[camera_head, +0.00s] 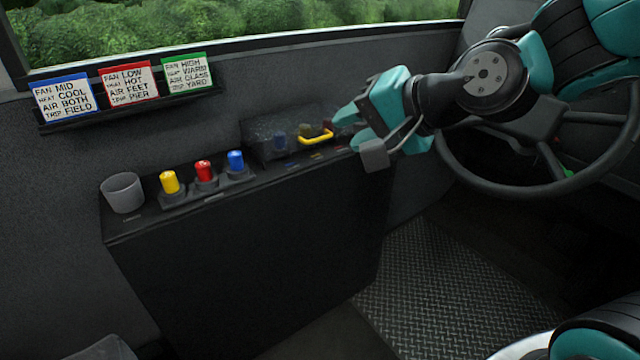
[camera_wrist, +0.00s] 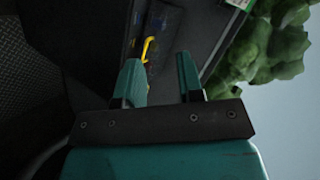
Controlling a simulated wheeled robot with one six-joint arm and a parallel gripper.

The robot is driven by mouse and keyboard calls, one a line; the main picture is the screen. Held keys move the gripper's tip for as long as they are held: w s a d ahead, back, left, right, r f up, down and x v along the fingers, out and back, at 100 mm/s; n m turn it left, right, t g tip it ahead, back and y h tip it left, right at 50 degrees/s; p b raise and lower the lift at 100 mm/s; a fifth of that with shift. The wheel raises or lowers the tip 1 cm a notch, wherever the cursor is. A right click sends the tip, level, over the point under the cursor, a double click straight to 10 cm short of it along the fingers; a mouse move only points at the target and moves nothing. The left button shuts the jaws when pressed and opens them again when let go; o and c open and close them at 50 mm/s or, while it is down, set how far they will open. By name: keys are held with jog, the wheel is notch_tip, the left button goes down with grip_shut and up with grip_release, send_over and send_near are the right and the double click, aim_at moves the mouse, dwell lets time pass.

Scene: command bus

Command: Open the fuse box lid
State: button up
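The fuse box (camera_head: 272,149) sits at the right part of the black console top, with a smoky see-through lid (camera_head: 268,127) that looks shut over colored fuses. A yellow handle (camera_head: 316,138) is on the lid's right front side. My gripper (camera_head: 352,128) is at the right end of the box, with its teal fingers near the handle. In the wrist view the yellow handle (camera_wrist: 147,48) shows just beyond the left finger. My gripper (camera_wrist: 164,78) is open there, with a gap between its fingers and nothing in it. One finger partly hides the handle's end.
Yellow (camera_head: 169,182), red (camera_head: 204,172) and blue (camera_head: 236,161) knobs stand left of the box. A grey cup (camera_head: 123,193) is at the console's left end. Label cards (camera_head: 129,83) stand on a ledge under the window. The steering wheel (camera_head: 480,185) is at right.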

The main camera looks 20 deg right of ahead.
jog(key=w+d+f+m+t+h+b, duration=0.2)
jog(key=w+d+f+m+t+b, duration=0.3)
jog(key=f+b, duration=0.4)
jog(key=m+p, duration=0.2)
jog(key=p, duration=1.1)
send_near(319, 140)
jog(key=p+x, duration=0.7)
jog(key=p, duration=0.2)
jog(key=shift+w+a+r, duration=0.15)
jog(key=shift+w, duration=0.25)
jog(key=shift+w+a+f+p, duration=0.15)
jog(key=shift+w+f+p, duration=0.15)
jog(key=shift+w, duration=0.1)
jog(key=shift+w+a+f+p, duration=0.1)
jog(key=shift+w+f+p, duration=0.15)
jog(key=shift+w, duration=0.2)
jog(key=shift+c, duration=0.5)
jog(key=shift+r, duration=0.1)
grip_shut()
